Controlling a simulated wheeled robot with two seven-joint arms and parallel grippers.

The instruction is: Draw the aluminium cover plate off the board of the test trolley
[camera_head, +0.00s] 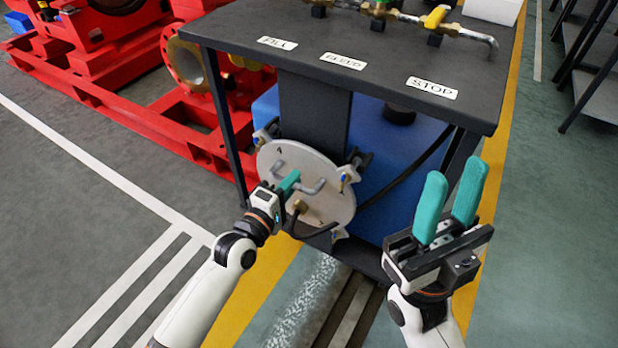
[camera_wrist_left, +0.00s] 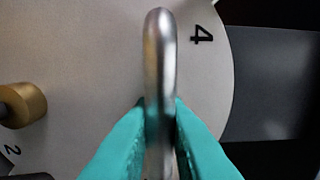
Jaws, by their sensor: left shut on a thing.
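The aluminium cover plate (camera_head: 325,207) is a round grey disc at the front of the test trolley (camera_head: 350,60), below its dark top. In the left wrist view the plate (camera_wrist_left: 90,60) fills most of the picture, with a black "4" and a brass fitting (camera_wrist_left: 22,105) on it. My left gripper (camera_head: 288,184) is at the plate's left side, its teal fingers shut on a grey bar handle (camera_wrist_left: 160,55) of the plate. My right gripper (camera_head: 450,208) is open and empty, to the right of the plate, fingers pointing up. The board behind the plate is mostly hidden.
A blue tank (camera_head: 395,150) stands behind the plate under the trolley top. A black hose (camera_head: 405,180) runs to the plate's right. Brass pipework with a yellow valve (camera_head: 436,17) lies on top. A red pump frame (camera_head: 130,110) stands at the left.

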